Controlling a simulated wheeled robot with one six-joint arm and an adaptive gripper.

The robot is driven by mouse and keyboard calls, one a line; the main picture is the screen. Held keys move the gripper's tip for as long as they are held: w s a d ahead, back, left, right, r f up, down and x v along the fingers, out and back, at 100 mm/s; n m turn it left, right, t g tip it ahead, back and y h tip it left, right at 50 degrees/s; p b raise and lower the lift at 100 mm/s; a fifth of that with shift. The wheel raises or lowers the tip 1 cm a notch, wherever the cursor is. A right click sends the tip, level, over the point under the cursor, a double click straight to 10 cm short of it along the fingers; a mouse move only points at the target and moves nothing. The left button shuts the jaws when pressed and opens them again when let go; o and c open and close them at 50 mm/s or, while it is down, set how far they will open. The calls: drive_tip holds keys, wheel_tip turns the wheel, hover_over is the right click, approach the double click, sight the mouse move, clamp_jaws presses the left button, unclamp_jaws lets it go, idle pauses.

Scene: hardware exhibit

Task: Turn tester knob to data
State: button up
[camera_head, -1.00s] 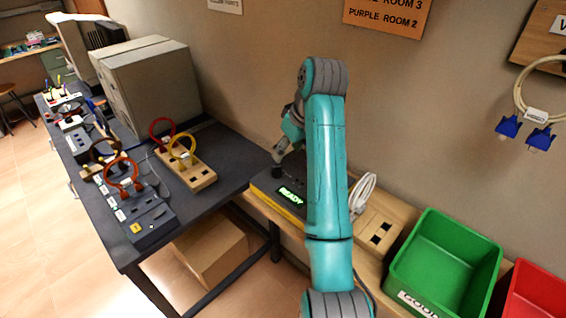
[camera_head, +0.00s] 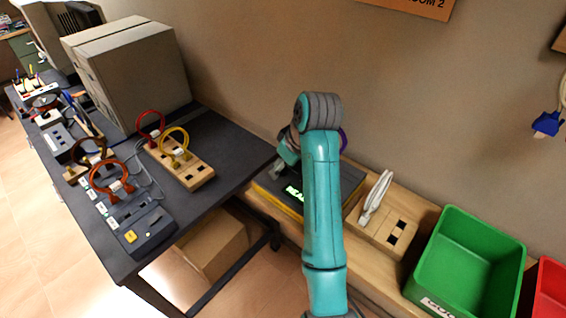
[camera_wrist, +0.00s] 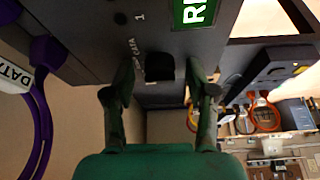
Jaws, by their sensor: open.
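The tester (camera_head: 316,206) is a dark box with a yellow lower edge and a lit green display (camera_head: 294,193), on the wooden bench beyond my arm. In the wrist view its display (camera_wrist: 195,10) shows cut-off letters, and printing that seems to read "DATA" lies beside a dark knob (camera_wrist: 160,68). My gripper (camera_wrist: 158,92) is open, with one finger on each side of the knob in that view. I cannot tell whether the fingers touch it. In the head view my gripper (camera_head: 281,165) is over the tester's far left part, and the knob is hidden.
A purple cable (camera_wrist: 40,120) with a "DATA" label is left in the wrist view. A white cable (camera_head: 375,197) on a wooden block stands right of the tester. A green bin (camera_head: 470,262) is farther right. A dark table (camera_head: 235,148) with cables and devices is left.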

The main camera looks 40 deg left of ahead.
clamp_jaws()
drive_tip(key=m, duration=0.2)
drive_tip(key=m+t, duration=0.2)
drive_tip(key=m, duration=0.1)
drive_tip(key=shift+s+a+m+h, duration=0.1)
drive_tip(key=shift+s+m+h, duration=0.2)
drive_tip(key=shift+h, duration=0.1)
drive_tip(key=shift+a+m+t+h, duration=0.1)
drive_tip(key=shift+m+t+h, duration=0.25)
drive_tip(key=shift+m, duration=0.75)
drive_tip(key=shift+m+t+h, duration=0.25)
drive_tip(key=shift+m+h, duration=0.1)
drive_tip(key=shift+m, duration=0.75)
